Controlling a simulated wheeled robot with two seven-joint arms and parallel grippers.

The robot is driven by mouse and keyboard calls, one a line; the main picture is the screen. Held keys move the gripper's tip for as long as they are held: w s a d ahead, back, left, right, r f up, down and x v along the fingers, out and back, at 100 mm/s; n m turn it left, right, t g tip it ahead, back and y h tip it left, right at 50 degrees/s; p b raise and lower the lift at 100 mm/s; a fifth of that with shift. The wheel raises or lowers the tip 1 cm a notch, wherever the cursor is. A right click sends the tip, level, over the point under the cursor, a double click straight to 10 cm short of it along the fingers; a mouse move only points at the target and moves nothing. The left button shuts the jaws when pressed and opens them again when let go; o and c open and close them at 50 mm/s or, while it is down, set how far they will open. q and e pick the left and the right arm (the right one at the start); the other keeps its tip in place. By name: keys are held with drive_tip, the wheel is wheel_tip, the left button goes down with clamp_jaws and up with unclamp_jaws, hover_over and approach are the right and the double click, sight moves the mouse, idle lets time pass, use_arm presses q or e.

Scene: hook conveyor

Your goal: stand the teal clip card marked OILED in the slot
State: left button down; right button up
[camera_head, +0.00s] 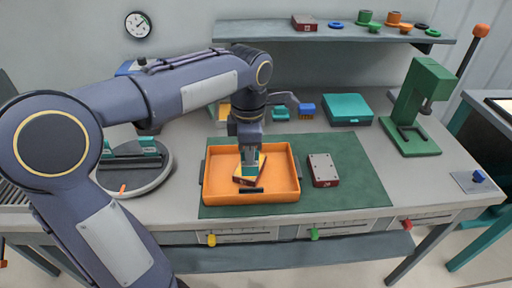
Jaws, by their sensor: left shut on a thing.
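My left gripper (250,168) points down into the orange tray (293,190) and is shut on a small teal piece, apparently the teal clip card (250,171). Its lettering is too small to read, and the fingers hide part of it. A dark red block (243,182) and a yellow edge show in the tray close around the fingertips. I cannot tell whether the card touches the block or where the slot is. My right gripper is not in view.
A dark red block (323,170) lies on the green mat (356,184) right of the tray. A round fixture (146,180) with teal pieces stands left. A teal box (347,109) and green press (422,105) stand behind.

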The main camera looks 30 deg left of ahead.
sight(251, 169)
use_arm(q)
drive_tip(key=shift+d+f, duration=0.15)
drive_tip(key=shift+f+b, duration=0.65)
drive_tip(key=shift+b, duration=0.1)
wheel_tip(251, 169, down, 2)
drive_tip(key=shift+f+b, duration=0.15)
drive_tip(key=shift+b, duration=1.05)
drive_tip(key=shift+f+b, duration=0.5)
drive_tip(key=shift+f, duration=0.4)
drive_tip(key=shift+p, duration=0.55)
drive_tip(key=shift+f+b, duration=1.2)
drive_tip(key=shift+f, duration=0.7)
idle(0.4)
drive_tip(key=c, duration=1.4)
unclamp_jaws()
